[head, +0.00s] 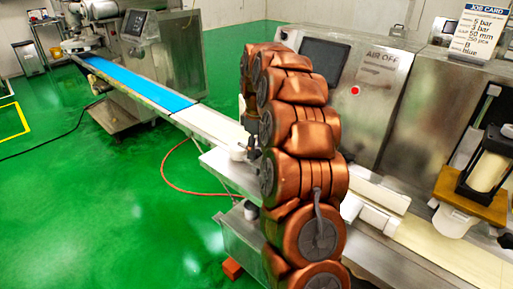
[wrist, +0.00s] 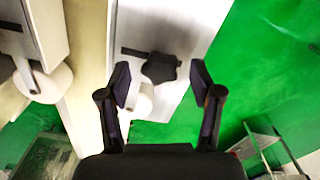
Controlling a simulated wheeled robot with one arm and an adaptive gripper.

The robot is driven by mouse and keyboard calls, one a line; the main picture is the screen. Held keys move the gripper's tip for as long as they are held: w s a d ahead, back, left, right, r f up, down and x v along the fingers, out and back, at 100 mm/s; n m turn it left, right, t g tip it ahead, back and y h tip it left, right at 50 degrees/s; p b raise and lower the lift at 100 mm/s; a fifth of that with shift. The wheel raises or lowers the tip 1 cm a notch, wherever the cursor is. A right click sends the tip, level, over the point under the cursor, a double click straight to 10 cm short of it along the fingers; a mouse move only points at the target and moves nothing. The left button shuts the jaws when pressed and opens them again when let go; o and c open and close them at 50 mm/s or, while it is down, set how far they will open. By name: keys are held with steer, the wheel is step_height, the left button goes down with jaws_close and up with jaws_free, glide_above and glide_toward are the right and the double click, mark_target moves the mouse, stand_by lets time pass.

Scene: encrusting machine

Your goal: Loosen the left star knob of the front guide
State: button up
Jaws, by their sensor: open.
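A black star knob (wrist: 160,67) sits on a pale grey plate (wrist: 185,30), at the end of a dark slot, in the wrist view. I cannot tell from this view alone whether it is the left one. My gripper (wrist: 162,86) is open, with one dark finger on each side of the knob's line. The knob shows just beyond the fingertips, centred between them, with no visible contact. In the head view my arm covers the knob, and my gripper is mostly hidden behind it.
A blue conveyor (head: 140,84) runs to the back left in the head view. A steel machine with a screen (head: 318,62) stands behind my arm. Green floor (head: 120,190) is open at left.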

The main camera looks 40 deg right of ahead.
steer(key=shift+r, duration=0.1)
step_height(320, 180, up, 12)
stand_by(0.8)
steer(key=shift+a, duration=0.1)
stand_by(0.4)
